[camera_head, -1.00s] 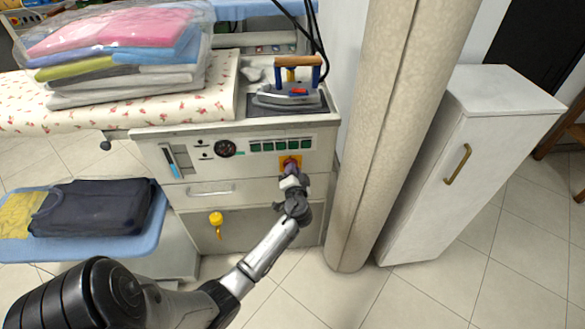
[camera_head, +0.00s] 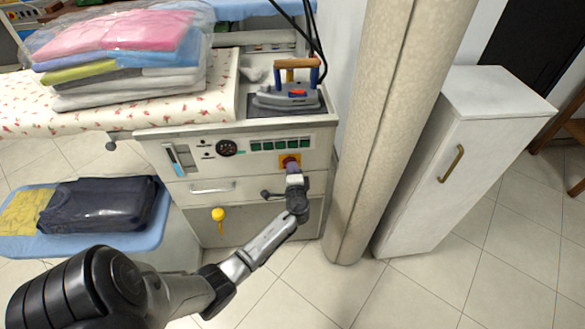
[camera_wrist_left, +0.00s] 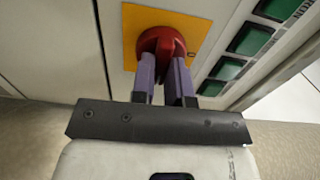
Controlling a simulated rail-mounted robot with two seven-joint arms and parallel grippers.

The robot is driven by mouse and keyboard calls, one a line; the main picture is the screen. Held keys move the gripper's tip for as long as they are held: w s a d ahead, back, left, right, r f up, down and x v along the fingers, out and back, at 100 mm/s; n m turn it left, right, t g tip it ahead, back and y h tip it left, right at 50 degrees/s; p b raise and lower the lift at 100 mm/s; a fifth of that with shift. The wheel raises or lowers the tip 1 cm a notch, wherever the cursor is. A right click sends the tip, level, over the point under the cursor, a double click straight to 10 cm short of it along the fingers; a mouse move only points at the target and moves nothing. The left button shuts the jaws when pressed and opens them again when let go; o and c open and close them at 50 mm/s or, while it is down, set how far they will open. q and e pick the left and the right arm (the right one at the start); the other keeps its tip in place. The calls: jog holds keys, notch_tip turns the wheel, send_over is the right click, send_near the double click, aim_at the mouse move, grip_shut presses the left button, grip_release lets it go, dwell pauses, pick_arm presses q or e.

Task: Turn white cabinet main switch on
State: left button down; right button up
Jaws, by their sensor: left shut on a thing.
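The white cabinet (camera_head: 180,147) stands below the iron, with a control panel on its front. Its main switch (camera_head: 289,159) is a red knob on a yellow square plate. The red knob (camera_wrist_left: 161,42) fills the upper middle of the left wrist view, on its yellow plate (camera_wrist_left: 199,27). My left gripper (camera_head: 293,168) reaches the switch from below. In the left wrist view the purple-grey fingers of my left gripper (camera_wrist_left: 163,75) are shut on the red knob, one on each side. An "O" mark shows on the plate beside the knob. My right gripper is not in view.
Green panel buttons (camera_head: 281,145) sit just above the switch, beside a round gauge (camera_head: 226,148). A yellow-handled part (camera_head: 218,214) hangs below the drawer. A beige column (camera_head: 374,130) stands close right. The iron (camera_head: 290,92) rests on top.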

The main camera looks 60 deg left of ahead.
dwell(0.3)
pick_arm(q)
jog(key=c, duration=1.1)
grip_release()
jog(key=shift+p+v, duration=1.75)
jog(key=shift+v, duration=5.2)
